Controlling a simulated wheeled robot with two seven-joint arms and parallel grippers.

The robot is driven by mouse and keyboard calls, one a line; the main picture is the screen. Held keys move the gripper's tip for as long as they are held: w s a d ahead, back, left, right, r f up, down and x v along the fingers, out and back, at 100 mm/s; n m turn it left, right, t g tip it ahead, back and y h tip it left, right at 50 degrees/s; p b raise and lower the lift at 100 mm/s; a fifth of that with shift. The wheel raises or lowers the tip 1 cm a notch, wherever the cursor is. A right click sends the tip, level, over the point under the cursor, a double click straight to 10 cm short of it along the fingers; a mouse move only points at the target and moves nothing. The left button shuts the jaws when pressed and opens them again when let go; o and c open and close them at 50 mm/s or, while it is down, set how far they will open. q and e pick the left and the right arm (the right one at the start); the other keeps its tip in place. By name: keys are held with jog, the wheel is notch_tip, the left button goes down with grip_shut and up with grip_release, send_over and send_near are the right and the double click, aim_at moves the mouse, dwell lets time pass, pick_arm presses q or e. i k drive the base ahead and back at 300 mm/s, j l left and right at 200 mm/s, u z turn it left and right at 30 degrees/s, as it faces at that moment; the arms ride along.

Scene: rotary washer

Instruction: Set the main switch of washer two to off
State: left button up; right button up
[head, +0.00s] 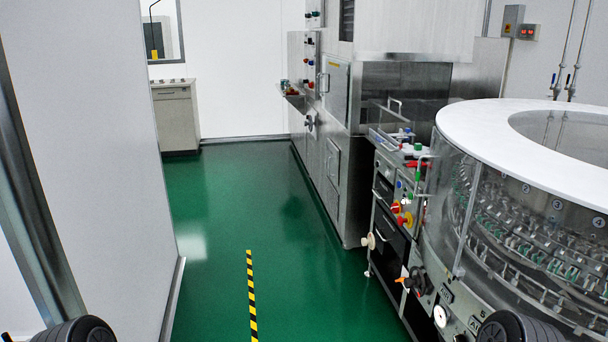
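A round rotary washer (470,200) with a white ring top and clear side panels stands at the right. At its left edge is a narrow control panel (412,180) with green and red buttons. A red-and-yellow rotary switch (402,214) sits low on this panel; its setting is too small to read. I cannot read a label that says which machine is washer two. Neither gripper is in view; only dark round parts of my own arms show at the bottom left and bottom right.
A long steel machine (340,130) with knobs and doors stands behind the washer. Dark knobs and an orange-handled valve (404,281) stick out low on the washer's front. The green floor (225,220) is clear, with a yellow-black tape strip (252,295). A white wall (95,150) bounds the left.

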aim_at(394, 208)
jog(key=i+z, duration=0.1)
jog(key=i, duration=0.35)
jog(key=i+j+z, duration=0.1)
jog(key=i, duration=0.3)
jog(key=i+j+z, duration=0.1)
jog(key=i, duration=0.35)
jog(key=i+j+z, duration=0.1)
jog(key=i+j, duration=0.15)
jog(key=i, duration=0.2)
jog(key=i+j+z, duration=0.2)
jog(key=i+z, duration=0.2)
jog(key=i+j+z, duration=0.25)
jog(key=z, duration=0.15)
jog(key=i+j+z, duration=0.5)
jog(key=j+z, duration=0.25)
jog(key=j, duration=0.1)
